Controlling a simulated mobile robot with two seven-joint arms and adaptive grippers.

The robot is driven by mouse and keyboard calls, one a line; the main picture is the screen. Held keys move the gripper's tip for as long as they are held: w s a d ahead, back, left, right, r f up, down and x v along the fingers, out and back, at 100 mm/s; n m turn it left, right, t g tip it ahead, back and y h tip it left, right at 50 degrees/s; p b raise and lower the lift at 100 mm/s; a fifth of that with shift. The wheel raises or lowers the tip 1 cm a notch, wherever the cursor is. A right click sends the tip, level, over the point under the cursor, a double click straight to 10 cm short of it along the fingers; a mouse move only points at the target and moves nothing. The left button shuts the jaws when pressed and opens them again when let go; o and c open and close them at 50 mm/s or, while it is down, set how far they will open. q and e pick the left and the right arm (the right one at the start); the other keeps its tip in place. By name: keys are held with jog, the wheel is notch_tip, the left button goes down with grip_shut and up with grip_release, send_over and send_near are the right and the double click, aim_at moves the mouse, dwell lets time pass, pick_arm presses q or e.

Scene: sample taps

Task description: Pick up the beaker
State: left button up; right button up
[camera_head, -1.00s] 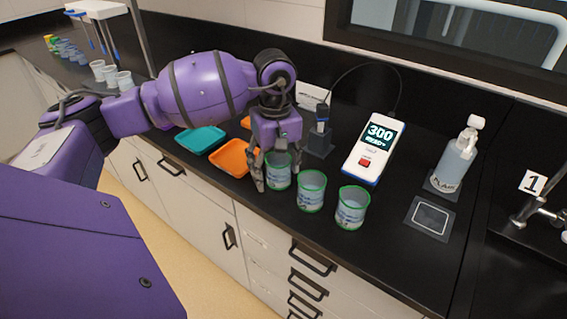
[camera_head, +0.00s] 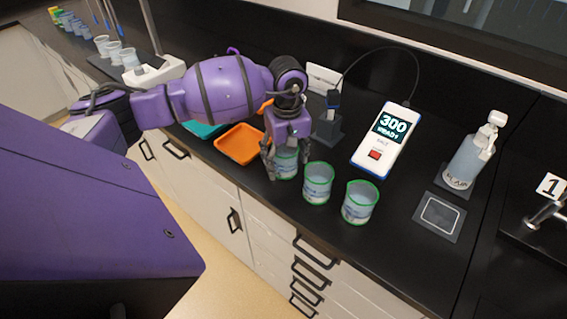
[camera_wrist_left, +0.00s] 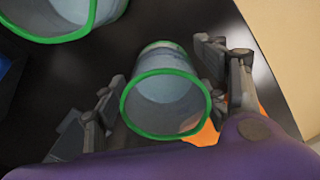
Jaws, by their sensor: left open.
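Three clear beakers with green rims stand in a row along the counter's front part. My left gripper (camera_head: 284,160) is around the leftmost beaker (camera_head: 287,164), pointing down, with its fingers on either side. In the left wrist view this beaker (camera_wrist_left: 166,98) sits between the two open fingers (camera_wrist_left: 163,100), with a dark gap visible at the left finger. The gripper hides part of the beaker in the head view. The middle beaker (camera_head: 318,183) and right beaker (camera_head: 360,202) stand apart from the gripper. My right gripper is not in view.
A teal tray (camera_head: 203,129) and an orange tray (camera_head: 239,145) lie left of the gripper. A white meter (camera_head: 386,140) reading 300 stands behind the beakers. A wash bottle (camera_head: 469,152) and a dark pad (camera_head: 439,217) are to the right. The counter's front edge is close to the beakers.

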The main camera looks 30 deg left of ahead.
pick_arm(q)
jog(key=shift+s+f, duration=0.1)
jog(key=shift+f, duration=0.35)
jog(key=c, duration=1.2)
jog(key=shift+c, duration=0.4)
jog(key=shift+r, duration=0.15)
